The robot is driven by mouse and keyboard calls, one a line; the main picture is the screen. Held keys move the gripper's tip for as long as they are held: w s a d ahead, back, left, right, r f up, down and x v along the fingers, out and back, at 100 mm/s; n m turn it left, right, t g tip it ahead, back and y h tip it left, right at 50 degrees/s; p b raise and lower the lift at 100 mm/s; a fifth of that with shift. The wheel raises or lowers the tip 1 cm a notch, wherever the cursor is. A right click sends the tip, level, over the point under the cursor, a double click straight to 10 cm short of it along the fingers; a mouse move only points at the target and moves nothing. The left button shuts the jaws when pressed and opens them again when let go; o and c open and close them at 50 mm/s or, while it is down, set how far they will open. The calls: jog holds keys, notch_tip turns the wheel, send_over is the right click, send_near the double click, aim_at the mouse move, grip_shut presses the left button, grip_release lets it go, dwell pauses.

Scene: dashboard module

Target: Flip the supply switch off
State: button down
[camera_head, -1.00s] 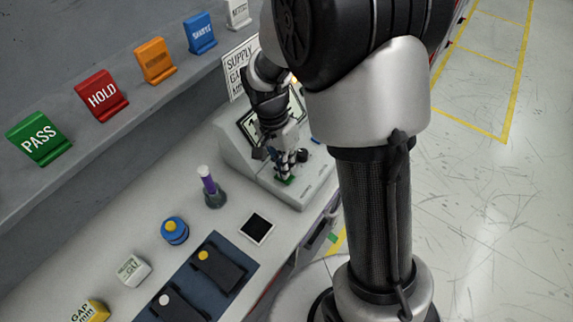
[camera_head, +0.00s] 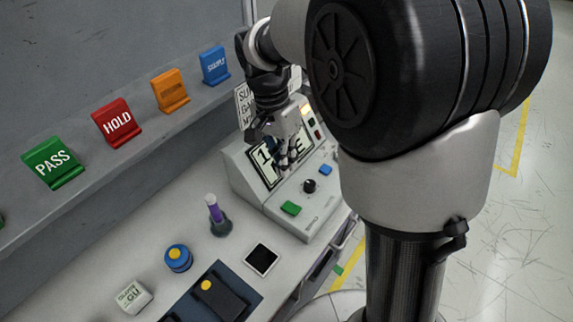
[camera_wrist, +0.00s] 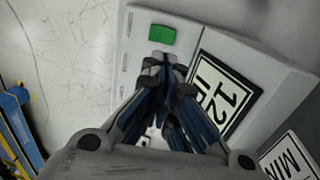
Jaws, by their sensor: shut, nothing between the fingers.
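The grey-white dashboard module (camera_head: 244,178) stands on the bench, with a sloped display (camera_head: 266,170) that is partly hidden by my gripper. Its lower panel has a green button (camera_head: 290,208), a black knob (camera_head: 310,186) and a blue button (camera_head: 325,170). My gripper (camera_head: 284,166) is shut and empty, in front of the display. In the wrist view its closed fingertips (camera_wrist: 166,62) appear just below the green button (camera_wrist: 162,35).
A flask with a purple neck (camera_head: 217,217), a blue jar with a yellow top (camera_head: 178,258) and a white-framed dark square (camera_head: 262,259) stand or lie left of the module. Coloured signs, including PASS (camera_head: 54,163), line the shelf. A sign partly shows behind my arm.

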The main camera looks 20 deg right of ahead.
aim_at(298, 206)
jog(key=r+p, duration=0.1)
jog(key=p, duration=0.2)
jog(key=r+p, duration=0.1)
jog(key=p, duration=0.3)
jog(key=shift+s+d+r, duration=0.2)
jog(key=shift+s+r, duration=0.15)
jog(key=shift+f, duration=0.25)
jog(key=f+b, duration=0.1)
jog(key=f, duration=0.3)
jog(key=s+d+f+b, duration=0.1)
jog(key=f+b, duration=0.1)
jog(key=f, duration=0.3)
jog(key=s+f+b, duration=0.1)
jog(key=f, duration=0.3)
jog(key=shift+d+f, duration=0.25)
jog(key=shift+d, duration=0.05)
